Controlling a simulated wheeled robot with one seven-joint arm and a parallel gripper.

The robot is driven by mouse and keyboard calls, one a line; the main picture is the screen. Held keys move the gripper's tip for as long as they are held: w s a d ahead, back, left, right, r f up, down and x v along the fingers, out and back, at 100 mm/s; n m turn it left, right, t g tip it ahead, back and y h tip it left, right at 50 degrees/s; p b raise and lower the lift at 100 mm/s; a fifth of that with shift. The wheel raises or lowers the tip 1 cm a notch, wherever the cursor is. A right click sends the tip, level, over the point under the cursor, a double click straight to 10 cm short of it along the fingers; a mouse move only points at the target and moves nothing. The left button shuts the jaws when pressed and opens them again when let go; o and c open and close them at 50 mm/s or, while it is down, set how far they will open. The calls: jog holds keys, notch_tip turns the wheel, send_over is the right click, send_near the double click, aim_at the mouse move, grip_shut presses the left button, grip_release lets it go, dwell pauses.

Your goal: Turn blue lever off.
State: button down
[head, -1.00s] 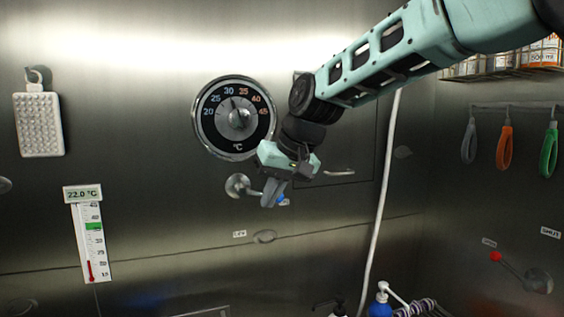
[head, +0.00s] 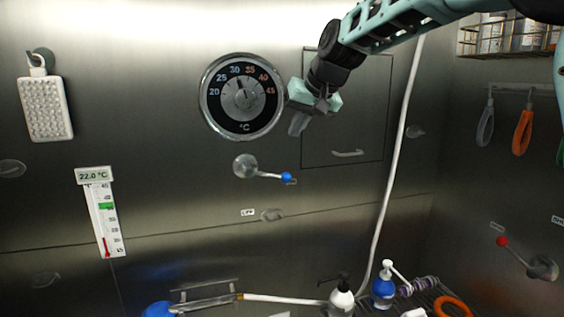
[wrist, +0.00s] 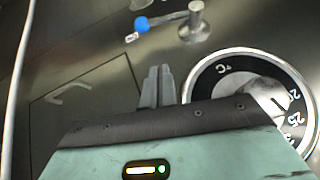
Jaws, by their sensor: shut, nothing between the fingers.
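The blue lever (head: 287,176) is a metal arm with a blue ball tip, on a round wall mount (head: 245,166) below the dial. The arm points right and slightly down in the head view. It also shows in the wrist view, where the blue tip (wrist: 142,24) is near the top. My gripper (head: 298,124) is shut and empty, above the blue tip and apart from it. In the wrist view its fingers (wrist: 157,86) are together. A small label lies by the blue tip; I cannot read it.
A round temperature dial (head: 242,96) is left of my gripper. A panel with a handle (head: 347,153) is behind and to the right. A white hose (head: 397,150) runs down the wall. A red-tipped lever (head: 502,241) is at lower right. Bottles (head: 383,285) stand below.

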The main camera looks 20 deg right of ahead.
jog(key=p, duration=0.2)
send_over(285, 174)
notch_tip(285, 174, down, 6)
jog(key=shift+r, duration=0.2)
jog(key=shift+s+a+f+p, duration=0.1)
jog(key=shift+a+f+p, duration=0.1)
jog(key=shift+f, duration=0.5)
jog(key=shift+s+a+f+p, duration=0.1)
jog(key=shift+a+f+p, duration=0.1)
jog(key=shift+f, duration=0.55)
jog(key=shift+s+a+f+p, duration=0.1)
jog(key=shift+a+f+p, duration=0.1)
jog(key=shift+f, duration=0.5)
jog(key=shift+d+f+b, duration=0.15)
jog(key=shift+b, duration=0.15)
